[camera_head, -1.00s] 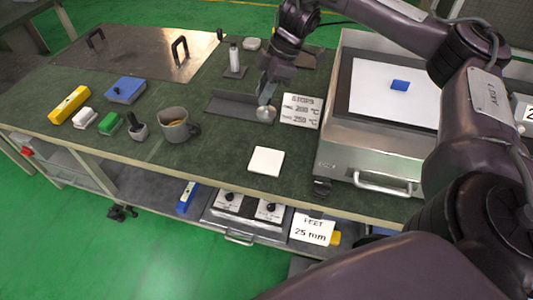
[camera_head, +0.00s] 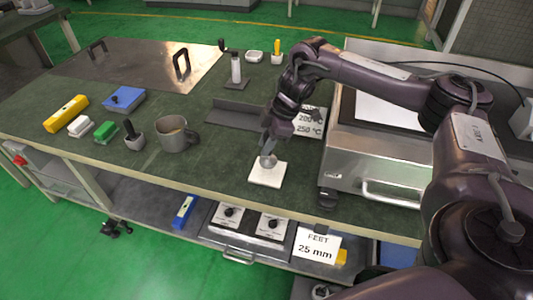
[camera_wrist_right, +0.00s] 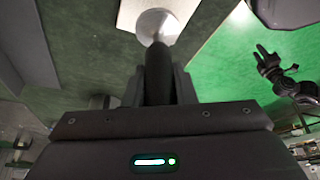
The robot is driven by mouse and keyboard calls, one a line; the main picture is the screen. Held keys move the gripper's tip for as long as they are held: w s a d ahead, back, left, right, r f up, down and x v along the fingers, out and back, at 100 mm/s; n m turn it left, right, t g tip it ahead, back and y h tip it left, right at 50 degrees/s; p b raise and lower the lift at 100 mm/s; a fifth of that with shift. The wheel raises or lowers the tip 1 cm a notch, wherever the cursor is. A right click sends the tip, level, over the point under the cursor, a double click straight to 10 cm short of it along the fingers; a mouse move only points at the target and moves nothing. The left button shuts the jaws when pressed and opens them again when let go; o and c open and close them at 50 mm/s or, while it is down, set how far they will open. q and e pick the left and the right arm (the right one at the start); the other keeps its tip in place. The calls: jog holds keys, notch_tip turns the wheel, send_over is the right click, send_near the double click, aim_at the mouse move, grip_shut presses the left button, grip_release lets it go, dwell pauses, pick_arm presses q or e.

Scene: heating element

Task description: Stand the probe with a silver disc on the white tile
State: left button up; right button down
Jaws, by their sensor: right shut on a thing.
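The probe with the silver disc (camera_head: 268,161) is held by my right gripper (camera_head: 271,147), which is shut on it. In the right wrist view the probe's dark handle lies between the fingers (camera_wrist_right: 160,85), and its silver disc (camera_wrist_right: 154,24) is at the far end. The white tile (camera_head: 267,175) lies flat near the bench's front edge. The disc is over the back part of the tile; whether it touches cannot be told. The tile also shows in the right wrist view (camera_wrist_right: 128,14), partly behind the disc.
A grey angled holder (camera_head: 235,115) lies behind the tile, empty. A mug (camera_head: 177,134) stands to the left, and a metal box with a front handle (camera_head: 385,165) to the right. A temperature sign (camera_head: 312,122) is partly hidden by my arm. The bench between mug and tile is clear.

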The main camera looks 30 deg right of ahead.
aim_at(264, 158)
notch_tip(264, 158, down, 4)
jog(key=shift+r, duration=0.1)
pick_arm(q)
jog(key=shift+w+d+r, duration=0.2)
jog(key=shift+r, duration=0.45)
pick_arm(e)
jog(key=c, duration=1.2)
grip_release()
